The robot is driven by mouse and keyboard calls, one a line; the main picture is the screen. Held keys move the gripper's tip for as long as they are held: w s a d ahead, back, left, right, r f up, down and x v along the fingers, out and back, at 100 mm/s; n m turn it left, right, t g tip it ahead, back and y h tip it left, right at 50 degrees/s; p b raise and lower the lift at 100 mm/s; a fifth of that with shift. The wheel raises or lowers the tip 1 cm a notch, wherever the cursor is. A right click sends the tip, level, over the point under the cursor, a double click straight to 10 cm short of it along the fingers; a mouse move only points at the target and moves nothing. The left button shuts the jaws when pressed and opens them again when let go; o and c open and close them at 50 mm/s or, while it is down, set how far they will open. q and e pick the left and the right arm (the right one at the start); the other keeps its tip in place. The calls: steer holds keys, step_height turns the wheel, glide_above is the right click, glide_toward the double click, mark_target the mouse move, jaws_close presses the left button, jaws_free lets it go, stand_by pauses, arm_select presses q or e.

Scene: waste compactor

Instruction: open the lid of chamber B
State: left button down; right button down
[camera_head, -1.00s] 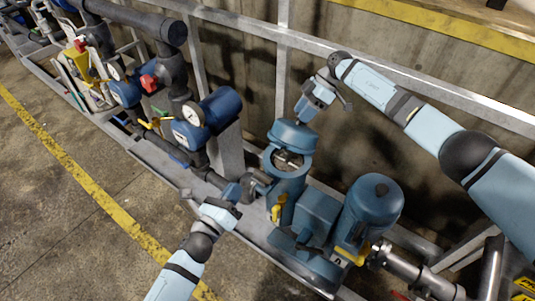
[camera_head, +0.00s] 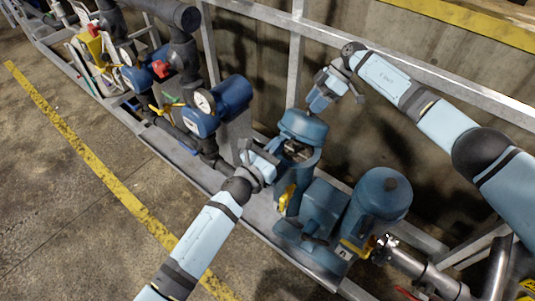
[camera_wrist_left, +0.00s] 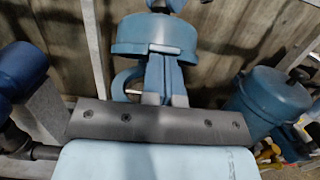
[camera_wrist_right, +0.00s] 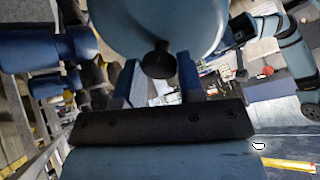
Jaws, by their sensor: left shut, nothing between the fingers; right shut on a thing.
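A blue round chamber (camera_head: 305,162) has its lid (camera_head: 303,125) tilted up at the back, with a dark gap at the front; I cannot read a chamber letter. My right gripper (camera_head: 318,106) is above this lid. In the right wrist view its fingers (camera_wrist_right: 157,75) are around the lid's black knob (camera_wrist_right: 158,63). My left gripper (camera_head: 272,160) is shut and empty at the chamber's left front rim. In the left wrist view its fingers (camera_wrist_left: 163,70) point toward the gap under the raised lid (camera_wrist_left: 150,38); I cannot tell whether they touch.
A second blue chamber (camera_head: 385,192) with a closed lid stands to the right. A blue motor with a gauge (camera_head: 205,103) and pipes are at the left. A metal rail (camera_head: 440,98) runs behind. The floor (camera_head: 60,210) at front left is clear.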

arm_select(q)
steer(key=shift+w+d, duration=0.1)
steer(key=shift+w, duration=0.1)
arm_select(e)
steer(key=shift+s+d+f, duration=0.1)
steer(key=shift+f, duration=0.25)
arm_select(q)
steer(key=shift+w+d+r, duration=0.15)
steer(key=shift+w+r, duration=0.1)
steer(key=shift+r, duration=0.35)
steer(key=shift+w, duration=0.1)
arm_select(e)
steer(key=c, duration=0.8)
jaws_free()
steer(key=shift+f, duration=0.1)
arm_select(q)
steer(key=shift+f, duration=0.1)
arm_select(e)
steer(key=shift+o, duration=0.2)
steer(key=shift+r, duration=0.2)
